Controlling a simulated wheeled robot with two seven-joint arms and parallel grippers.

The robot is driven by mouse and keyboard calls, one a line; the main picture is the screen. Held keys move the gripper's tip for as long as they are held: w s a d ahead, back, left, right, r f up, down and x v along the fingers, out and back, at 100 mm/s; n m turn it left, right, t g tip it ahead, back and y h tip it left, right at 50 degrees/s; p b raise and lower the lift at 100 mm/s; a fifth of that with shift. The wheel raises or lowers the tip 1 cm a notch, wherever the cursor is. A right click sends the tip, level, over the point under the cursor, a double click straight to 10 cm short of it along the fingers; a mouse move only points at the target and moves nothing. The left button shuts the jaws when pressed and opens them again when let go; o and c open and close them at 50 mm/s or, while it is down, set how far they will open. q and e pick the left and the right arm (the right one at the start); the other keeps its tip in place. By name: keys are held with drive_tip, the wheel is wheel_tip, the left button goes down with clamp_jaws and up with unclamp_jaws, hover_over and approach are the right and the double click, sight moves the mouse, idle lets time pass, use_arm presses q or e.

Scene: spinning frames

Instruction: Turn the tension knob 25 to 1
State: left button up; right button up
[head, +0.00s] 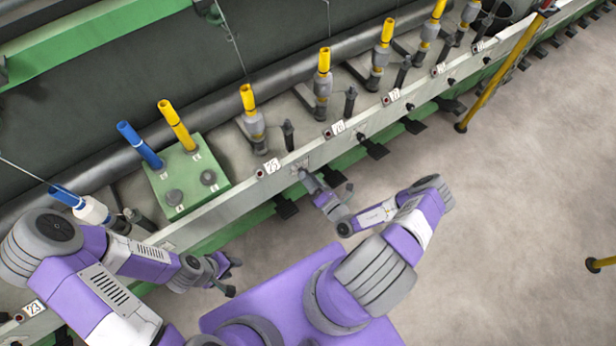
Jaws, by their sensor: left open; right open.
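The white label marked 25 (272,166) is on the face of the pale machine rail. Just right of it, a small dark fitting that looks like the tension knob (298,167) sits on the rail, partly hidden by my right gripper. Its setting is too small to read. My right gripper (327,185) is open in front of the rail, with one finger close to that knob; I cannot tell whether they touch. My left gripper (232,277) is open and empty, in front of the rail at lower left, away from the knob.
A green block (190,182) with grey round knobs carries a blue and a yellow bobbin. Several yellow bobbins (323,62) stand along the machine. Dark pedals (373,148) stick out below the rail. A yellow post (500,80) stands at right. The floor (500,220) at right is mostly clear.

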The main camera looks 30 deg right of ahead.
drive_tip(key=s, duration=0.6)
drive_tip(key=shift+s+d+f+p, duration=0.2)
drive_tip(key=shift+s+d+p, duration=0.15)
drive_tip(key=shift+d+p, duration=0.1)
